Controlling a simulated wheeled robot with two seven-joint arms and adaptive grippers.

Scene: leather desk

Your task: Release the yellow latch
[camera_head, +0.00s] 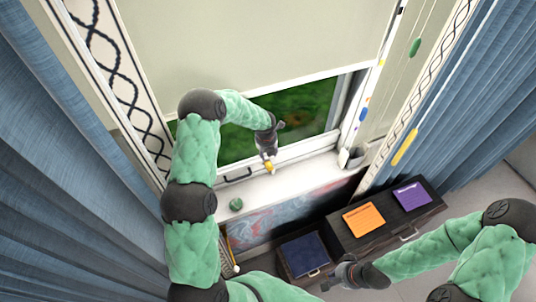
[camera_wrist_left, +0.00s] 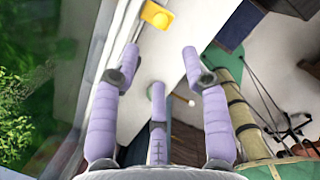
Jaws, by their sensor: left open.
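The yellow latch (camera_head: 268,169) is on the white ledge at the foot of the window, beneath my left gripper (camera_head: 267,156). In the left wrist view the latch (camera_wrist_left: 157,16) is a small yellow piece on a white surface, beyond the fingertips. My left gripper (camera_wrist_left: 160,58) has its lavender fingers spread, with nothing between them. The fingers appear apart from the latch. My right gripper (camera_head: 337,274) is at the lower right, beside the dark desk, away from the latch. Its finger opening is too small to make out.
A pale blind (camera_head: 250,40) covers the upper window. A dark handle (camera_head: 235,175) and a small green ball (camera_head: 236,204) are left of the latch. Orange (camera_head: 364,219), purple (camera_head: 412,195) and navy (camera_head: 304,254) items lie on the dark desk. Blue curtains (camera_head: 480,100) hang at both sides.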

